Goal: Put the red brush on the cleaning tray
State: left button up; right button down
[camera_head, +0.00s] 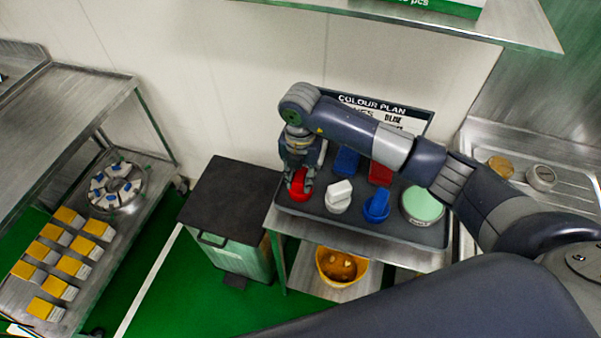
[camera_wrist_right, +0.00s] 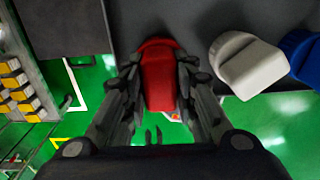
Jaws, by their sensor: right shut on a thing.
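The red brush (camera_head: 300,186) is at the left end of a dark tray (camera_head: 330,218) on a metal stand. It also shows in the right wrist view (camera_wrist_right: 158,75), between the two fingers. My right gripper (camera_head: 300,176) reaches down from above and is shut on the red brush. In the right wrist view my right gripper (camera_wrist_right: 157,90) has one finger along each side of it. Whether the brush touches the tray I cannot tell. My left gripper is not in view.
On the tray stand a white brush (camera_head: 339,196), a blue brush (camera_head: 377,205) and a pale green round item (camera_head: 422,205). A colour plan sign (camera_head: 372,106) stands behind. A black-lidded bin (camera_head: 230,200) is left of the stand. A yellow bucket (camera_head: 341,266) sits below.

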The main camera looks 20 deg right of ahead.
jog(key=shift+f, duration=0.3)
jog(key=shift+f, duration=0.2)
jog(key=c, duration=1.3)
grip_release()
jog(key=shift+r, duration=0.1)
